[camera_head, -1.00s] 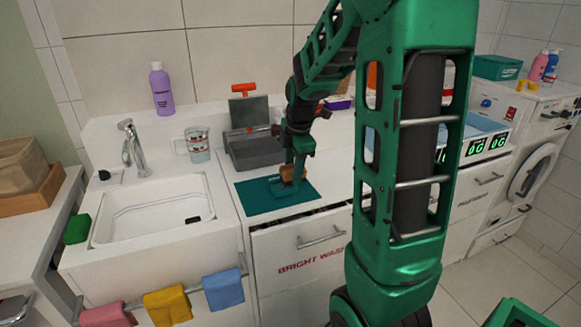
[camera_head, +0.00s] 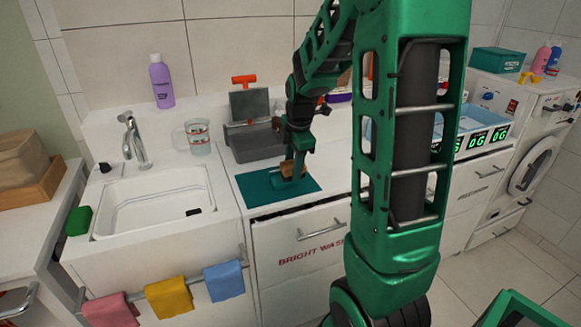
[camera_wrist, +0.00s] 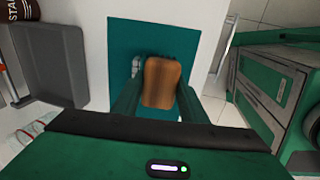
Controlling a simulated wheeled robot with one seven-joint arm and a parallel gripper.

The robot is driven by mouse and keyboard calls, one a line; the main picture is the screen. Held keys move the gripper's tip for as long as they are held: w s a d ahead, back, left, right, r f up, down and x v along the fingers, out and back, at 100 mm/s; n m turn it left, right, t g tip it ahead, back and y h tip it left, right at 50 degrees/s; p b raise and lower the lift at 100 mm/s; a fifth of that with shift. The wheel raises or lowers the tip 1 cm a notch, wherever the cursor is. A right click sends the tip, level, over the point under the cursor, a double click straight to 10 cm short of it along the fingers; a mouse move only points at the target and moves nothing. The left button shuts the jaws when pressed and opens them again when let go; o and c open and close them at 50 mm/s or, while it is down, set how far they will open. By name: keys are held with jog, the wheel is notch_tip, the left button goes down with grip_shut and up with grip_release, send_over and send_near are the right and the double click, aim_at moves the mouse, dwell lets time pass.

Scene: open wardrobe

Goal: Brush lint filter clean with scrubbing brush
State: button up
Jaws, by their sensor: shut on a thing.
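The brush, a brown wooden block (camera_head: 292,169) with pale bristles partly visible beneath it, is between the fingers of my gripper (camera_head: 294,173). In the wrist view the brush (camera_wrist: 163,82) is clamped between the two green fingers. It is over the teal mat (camera_head: 258,191); I cannot tell whether it touches the mat. What looks like the lint filter, a dark grey screen panel (camera_head: 249,105) with an orange handle, stands upright at the grey tray (camera_head: 256,143) behind the mat. The filter is apart from the brush.
The sink (camera_head: 150,200) is left of the mat, with a clear measuring cup (camera_head: 197,137) and purple bottle (camera_head: 161,82) behind. A green sponge (camera_head: 78,221) sits by the sink. Several cloths hang on the front rail. The mat's front left is clear.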

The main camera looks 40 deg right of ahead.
jog(key=shift+w+f, duration=0.1)
jog(key=shift+f, duration=0.6)
dwell(0.4)
jog(key=shift+w+a+r, duration=0.1)
jog(key=shift+w+a, duration=0.05)
jog(key=shift+a, duration=0.35)
jog(key=shift+w+a, duration=0.15)
jog(key=shift+a, duration=0.35)
jog(key=shift+a, duration=0.15)
jog(key=shift+w+a, duration=0.3)
jog(key=shift+a, duration=0.5)
jog(key=shift+s+d+f, duration=0.1)
jog(key=shift+s+d, duration=0.1)
jog(key=shift+d, duration=0.35)
jog(key=shift+s+d+f, duration=0.1)
jog(key=shift+s+d, duration=0.05)
jog(key=shift+d, duration=0.4)
jog(key=shift+d, duration=0.1)
